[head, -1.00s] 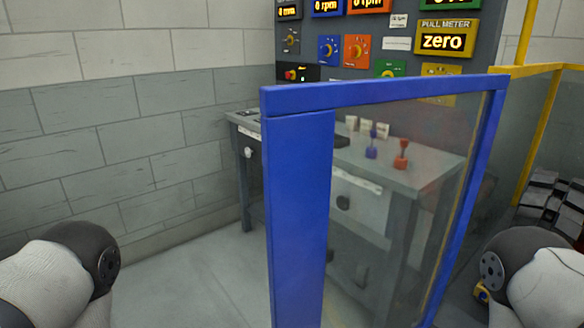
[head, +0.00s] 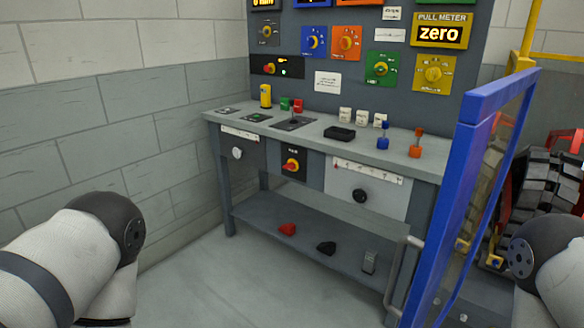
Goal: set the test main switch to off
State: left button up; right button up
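A second red and yellow rotary switch (head: 291,165) is on the front of the grey bench. The labels are too small to read, so I cannot tell which of the two is the test main switch, nor the setting of either. Only links of my two arms show, at the lower left and lower right. Neither gripper is in view, and both arms are well apart from the bench.
The grey bench (head: 352,148) carries levers and small blocks; loose parts lie on its lower shelf (head: 320,226). Coloured dials and a pull meter (head: 440,33) reading "zero" are on the board. A blue-framed clear door (head: 470,180) stands at the right. The floor before the bench is free.

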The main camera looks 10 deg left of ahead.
aim_at(291, 166)
jog(key=i+j+u, duration=0.15)
jog(key=j, duration=0.3)
jog(key=j+u, duration=0.1)
jog(key=j, duration=0.35)
jog(key=i+j+z, duration=0.2)
jog(key=i+z, duration=0.2)
jog(key=i+j+z, duration=0.85)
jog(key=i, duration=0.1)
